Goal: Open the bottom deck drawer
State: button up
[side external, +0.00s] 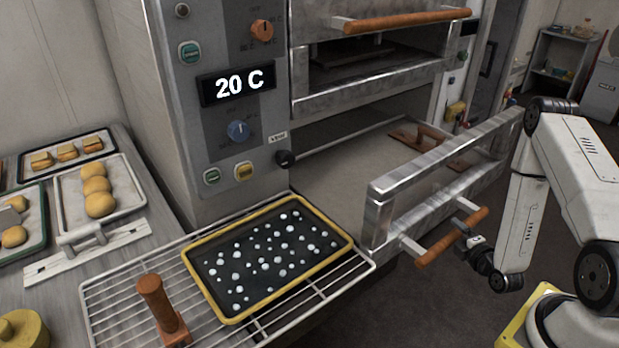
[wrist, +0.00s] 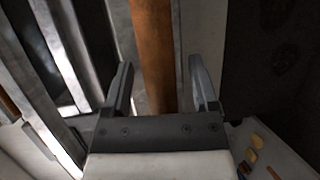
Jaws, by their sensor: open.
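The bottom deck drawer (side external: 385,200) stands pulled out from the oven, its metal-framed window front well clear of the oven body. Its wooden bar handle (side external: 432,252) runs along the front on metal brackets. My gripper (side external: 463,229) is at the handle, near its right part. In the wrist view the brown handle (wrist: 152,40) passes between the two open fingers of my gripper (wrist: 160,82), with gaps visible at the fingertips. The exact contact is hidden in the side view.
A wire rack (side external: 110,300) holds a yellow-rimmed dark tray (side external: 215,300) left of the drawer. A wooden-handled tool (side external: 430,140) lies inside the drawer. The upper deck (side external: 400,20) with its own handle is above. Pastry trays (side external: 130,200) stand at left.

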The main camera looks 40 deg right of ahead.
grip_shut()
dwell(1.5)
